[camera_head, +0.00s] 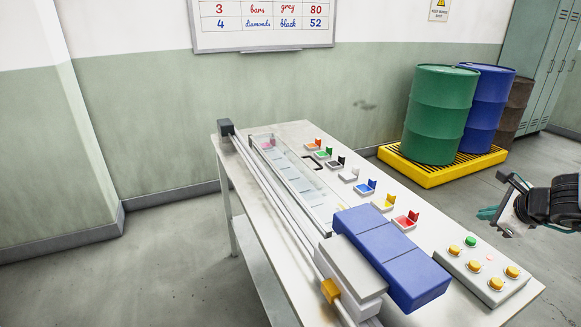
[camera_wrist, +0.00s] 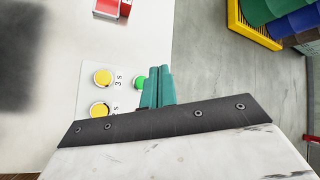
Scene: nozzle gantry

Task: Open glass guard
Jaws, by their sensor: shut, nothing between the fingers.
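The glass guard (camera_head: 294,180) is a long clear panel lying over a row of pale slots beside the rail on the white table. It looks closed, though its edges are faint. A dark U-shaped handle (camera_head: 313,162) sits at its right side near the far end. My gripper (camera_head: 487,213) is at the right, beyond the table's right edge and above the button panel, well apart from the guard. In the wrist view its teal fingers (camera_wrist: 158,87) are together and empty. The guard is not in the wrist view.
A gantry rail (camera_head: 270,195) runs along the table's left side, with a blue block carriage (camera_head: 390,255) at the near end. Several small coloured bins (camera_head: 366,188) line the right side. A button panel (camera_head: 487,268) stands at the near right. Drums on a yellow pallet (camera_head: 440,168) stand behind.

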